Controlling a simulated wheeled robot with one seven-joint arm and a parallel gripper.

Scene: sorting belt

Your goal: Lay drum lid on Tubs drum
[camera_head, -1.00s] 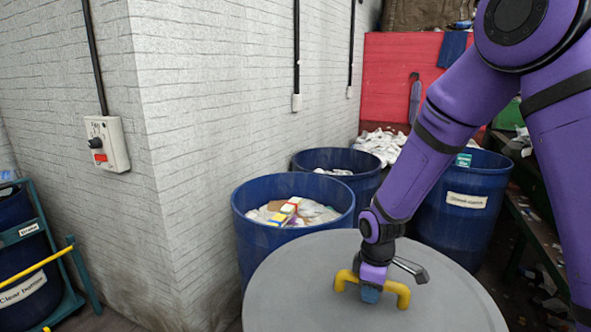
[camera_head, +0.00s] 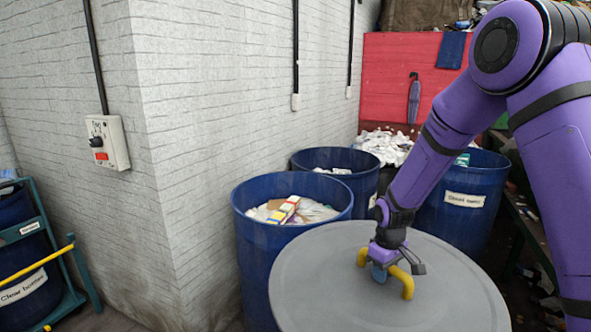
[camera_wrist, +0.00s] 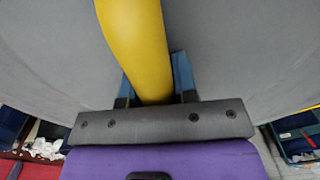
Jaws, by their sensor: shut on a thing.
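The drum lid is a large grey disc (camera_head: 330,285) with a yellow handle (camera_head: 406,286), low in the head view. My gripper (camera_head: 379,274) is shut on the handle, and the lid hangs roughly level from it. In the wrist view the yellow handle (camera_wrist: 140,45) lies between the blue fingers of my gripper (camera_wrist: 155,80), with the grey lid (camera_wrist: 50,50) behind. A blue drum (camera_head: 250,235) with mixed packaging inside stands open just behind the lid. The lid hides part of its front and right side. I cannot read which drum is marked Tubs.
Another open blue drum (camera_head: 345,162) stands farther back, and a labelled one (camera_head: 462,205) stands behind my arm. A white brick wall (camera_head: 215,110) is at left, with a switch box (camera_head: 107,142). A teal cart (camera_head: 40,250) with a yellow bar stands at lower left.

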